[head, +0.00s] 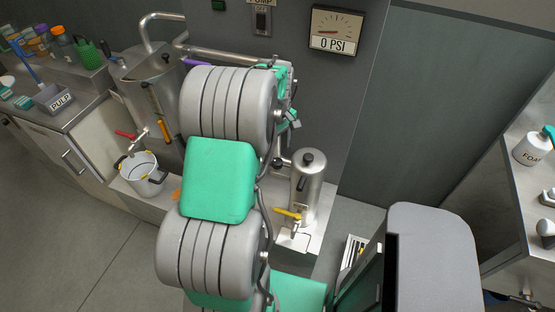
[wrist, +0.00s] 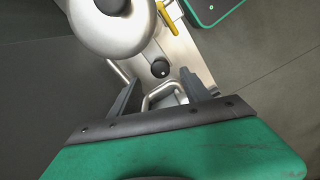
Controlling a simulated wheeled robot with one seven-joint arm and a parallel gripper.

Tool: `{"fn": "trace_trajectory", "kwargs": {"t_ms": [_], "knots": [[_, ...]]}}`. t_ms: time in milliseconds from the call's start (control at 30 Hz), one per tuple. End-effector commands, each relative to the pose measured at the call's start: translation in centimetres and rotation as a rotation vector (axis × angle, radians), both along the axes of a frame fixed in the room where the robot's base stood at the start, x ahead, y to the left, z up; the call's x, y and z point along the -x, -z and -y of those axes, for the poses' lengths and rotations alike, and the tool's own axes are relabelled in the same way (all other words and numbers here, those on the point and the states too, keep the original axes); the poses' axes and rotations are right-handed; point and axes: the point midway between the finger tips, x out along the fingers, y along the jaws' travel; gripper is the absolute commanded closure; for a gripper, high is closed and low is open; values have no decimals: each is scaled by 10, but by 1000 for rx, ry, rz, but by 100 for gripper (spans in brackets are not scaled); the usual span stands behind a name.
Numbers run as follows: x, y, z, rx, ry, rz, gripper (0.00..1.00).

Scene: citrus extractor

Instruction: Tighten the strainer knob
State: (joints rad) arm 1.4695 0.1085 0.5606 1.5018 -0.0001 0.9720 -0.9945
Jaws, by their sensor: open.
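A steel canister (head: 307,190) with a black knob (head: 308,158) on its lid stands right of my arm in the head view. Its domed lid (wrist: 105,35) and lid knob (wrist: 112,6) show at the top left of the wrist view. A second round black knob (wrist: 160,69) with a small pale dot sits beside the canister, just beyond my fingertips. A dark knob (head: 277,163) also shows left of the canister in the head view. No label shows which is the strainer knob. My gripper (wrist: 161,92) is open, its two fingers apart and empty.
A bent steel pipe (wrist: 165,92) shows between my fingers. A yellow lever (head: 288,214) is on the canister's lower front. The gauge (head: 335,30) reads 0 PSI. My arm hides the middle.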

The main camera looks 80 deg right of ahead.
Motion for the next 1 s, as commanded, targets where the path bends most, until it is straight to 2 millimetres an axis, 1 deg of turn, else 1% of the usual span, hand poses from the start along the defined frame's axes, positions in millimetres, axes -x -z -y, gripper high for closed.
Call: {"fn": "trace_trajectory", "kwargs": {"t_ms": [300,433,533,700,767,1000], "knots": [[1,55,-1,-4,2,0,45],[0,70,0,0,2,0,45],[0,74,0,0,2,0,45],[0,74,0,1,2,0,45],[0,74,0,1,2,0,49],[0,74,0,1,2,0,68]]}}
